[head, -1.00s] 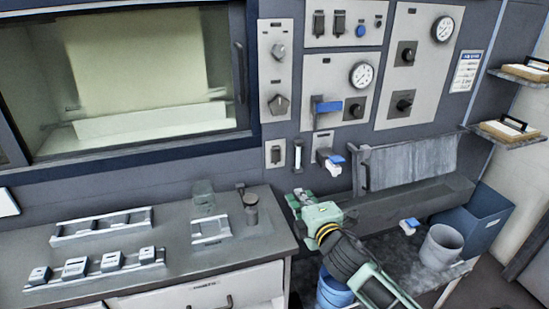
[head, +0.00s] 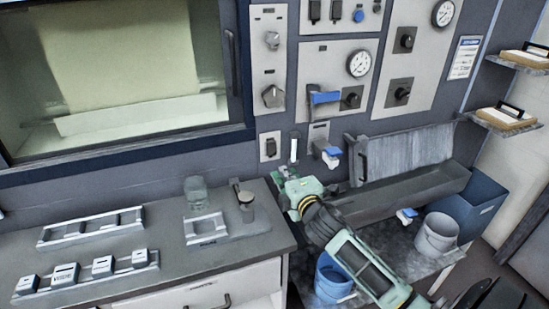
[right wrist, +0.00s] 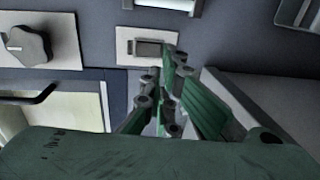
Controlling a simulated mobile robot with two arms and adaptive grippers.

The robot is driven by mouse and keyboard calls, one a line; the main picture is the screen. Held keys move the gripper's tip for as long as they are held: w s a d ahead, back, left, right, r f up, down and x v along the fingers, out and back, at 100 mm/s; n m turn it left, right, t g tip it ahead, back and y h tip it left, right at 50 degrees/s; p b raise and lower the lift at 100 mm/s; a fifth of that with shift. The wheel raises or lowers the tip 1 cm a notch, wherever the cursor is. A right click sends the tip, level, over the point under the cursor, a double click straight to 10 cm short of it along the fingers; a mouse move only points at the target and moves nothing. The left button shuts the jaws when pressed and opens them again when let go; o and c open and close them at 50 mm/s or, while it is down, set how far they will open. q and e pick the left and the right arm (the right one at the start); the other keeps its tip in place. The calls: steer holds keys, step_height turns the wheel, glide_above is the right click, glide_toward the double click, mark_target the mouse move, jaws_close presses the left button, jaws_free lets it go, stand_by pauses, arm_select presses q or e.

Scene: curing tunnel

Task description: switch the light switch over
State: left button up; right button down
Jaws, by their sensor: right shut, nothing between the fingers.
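The light switch (head: 270,146) is a small pale plate with a dark rocker on the grey wall panel, below the large knob plate. It also shows in the right wrist view (right wrist: 148,48), at the top middle. Which way the rocker is tipped I cannot tell. My right gripper (head: 284,178) is green, shut and empty, just below and slightly right of the switch in the head view. In the right wrist view its fingertips (right wrist: 176,60) overlap the right edge of the plate. Whether they touch it I cannot tell. My left gripper is not in view.
A knob plate (head: 268,60) is above the switch. A white upright fitting (head: 293,148) and a blue-handled fitting (head: 327,152) are right of it. A counter (head: 170,262) with trays and a jar (head: 196,190) lies left of my arm. A blue bucket (head: 332,278) stands below.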

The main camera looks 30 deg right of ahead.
mark_target(272, 155)
steer(key=p+x, duration=0.1)
steer(key=x, duration=0.6)
steer(key=shift+w, duration=0.35)
steer(key=shift+x, duration=0.8)
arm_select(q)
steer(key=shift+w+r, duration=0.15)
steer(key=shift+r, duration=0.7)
arm_select(e)
steer(key=shift+f, duration=0.15)
steer(key=b, duration=0.2)
steer(key=shift+w+d+t+b, duration=0.15)
steer(key=shift+w+t+b, duration=0.1)
steer(key=shift+t+b, duration=0.15)
steer(key=shift+w, duration=0.1)
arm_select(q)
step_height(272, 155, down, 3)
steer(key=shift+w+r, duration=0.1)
